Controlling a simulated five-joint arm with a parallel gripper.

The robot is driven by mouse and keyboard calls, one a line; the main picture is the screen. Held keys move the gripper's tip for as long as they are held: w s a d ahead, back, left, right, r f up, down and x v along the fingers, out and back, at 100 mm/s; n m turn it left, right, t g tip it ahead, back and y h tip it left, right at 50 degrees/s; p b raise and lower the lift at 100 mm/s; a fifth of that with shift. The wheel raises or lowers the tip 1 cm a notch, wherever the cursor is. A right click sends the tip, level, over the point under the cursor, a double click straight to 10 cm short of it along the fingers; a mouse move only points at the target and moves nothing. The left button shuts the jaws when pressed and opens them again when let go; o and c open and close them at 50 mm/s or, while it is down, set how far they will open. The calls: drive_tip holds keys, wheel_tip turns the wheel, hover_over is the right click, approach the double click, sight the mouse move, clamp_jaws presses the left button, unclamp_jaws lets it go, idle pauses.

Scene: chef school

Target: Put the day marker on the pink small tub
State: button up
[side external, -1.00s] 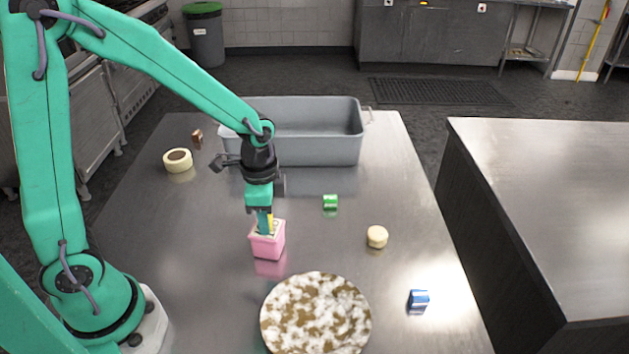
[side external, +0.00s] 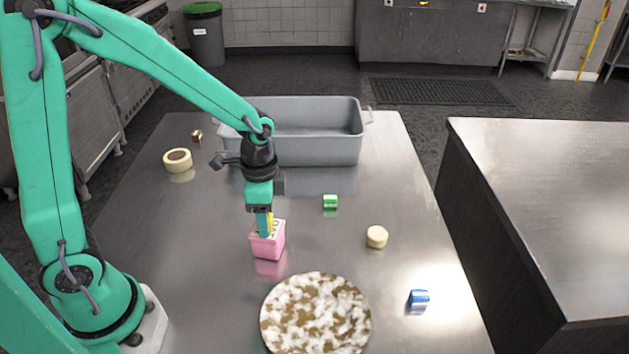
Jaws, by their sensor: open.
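The pink small tub (side external: 267,247) stands upright on the steel table, left of the middle. A pale piece with dark marks (side external: 276,228), which looks like the day marker, shows at the top of the tub, partly behind my fingers. I cannot tell whether it lies fully flat there. My gripper (side external: 264,231) points straight down with its fingertips at the top of the tub. It is open, with a yellow strip showing beside the teal finger. The fingers hide part of the tub's top.
A grey bin (side external: 315,150) stands behind my gripper. A mottled round board (side external: 316,314) lies in front. A green piece (side external: 330,202), a cream piece (side external: 377,237) and a blue piece (side external: 419,299) lie to the right. A tape roll (side external: 177,160) and copper-brown piece (side external: 196,136) lie back left.

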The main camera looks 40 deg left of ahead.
wheel_tip(320, 180, up, 12)
drive_tip(key=shift+f, duration=0.2)
idle(0.4)
idle(0.5)
drive_tip(key=s+a+r+n+t, duration=0.1)
drive_tip(key=s+r+n+t, duration=0.1)
drive_tip(key=s+n, duration=0.2)
drive_tip(key=s+a+r+n+t, duration=0.2)
drive_tip(key=s+r+n+t, duration=0.1)
drive_tip(key=s+n, duration=0.2)
drive_tip(key=shift+s+a+t, duration=0.25)
drive_tip(key=shift+s+t, duration=0.05)
drive_tip(key=shift+s, duration=0.65)
